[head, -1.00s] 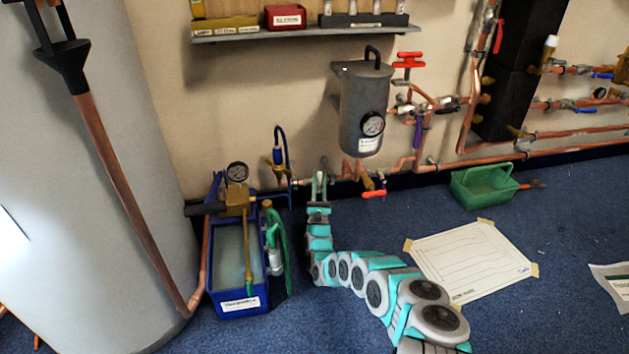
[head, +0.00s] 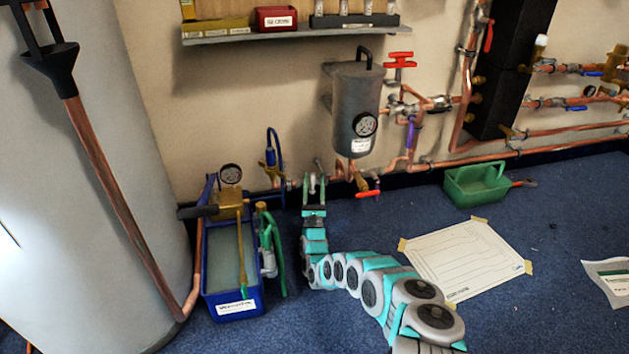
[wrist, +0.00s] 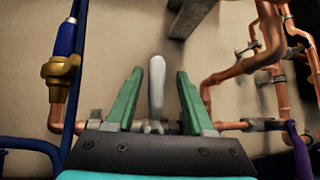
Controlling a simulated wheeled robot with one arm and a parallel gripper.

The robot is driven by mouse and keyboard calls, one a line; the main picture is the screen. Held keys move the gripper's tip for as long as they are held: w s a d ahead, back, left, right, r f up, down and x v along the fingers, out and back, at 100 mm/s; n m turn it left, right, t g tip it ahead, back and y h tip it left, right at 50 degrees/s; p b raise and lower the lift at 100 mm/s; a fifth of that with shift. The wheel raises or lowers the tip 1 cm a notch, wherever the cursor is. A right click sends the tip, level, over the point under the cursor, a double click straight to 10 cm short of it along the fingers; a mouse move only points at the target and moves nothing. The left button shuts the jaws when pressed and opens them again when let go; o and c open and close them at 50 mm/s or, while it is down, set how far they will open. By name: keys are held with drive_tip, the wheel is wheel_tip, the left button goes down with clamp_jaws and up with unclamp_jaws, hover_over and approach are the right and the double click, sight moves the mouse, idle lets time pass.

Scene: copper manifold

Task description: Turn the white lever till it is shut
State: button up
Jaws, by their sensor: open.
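The white lever (wrist: 156,92) stands upright in the wrist view, across the line of the horizontal copper pipe (wrist: 228,126). Its lower end meets a valve body that is partly hidden behind my gripper. My gripper (wrist: 158,98) is open, with one green finger on each side of the lever and a visible gap on both sides. In the head view my gripper (head: 314,186) is at the low pipe by the wall. A small pale handle (head: 318,164), seemingly the lever, sticks up just above it.
A blue-handled brass valve (wrist: 62,70) stands close on the left. A grey tank (head: 355,110) and a red-handled valve (head: 368,194) are to the right. A blue tub (head: 232,300) sits left of my arm, and a green tray (head: 478,188) lies farther right on open carpet.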

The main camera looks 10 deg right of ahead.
drive_tip(key=b+v, duration=0.1)
drive_tip(key=v, duration=0.6)
drive_tip(key=shift+d, duration=0.1)
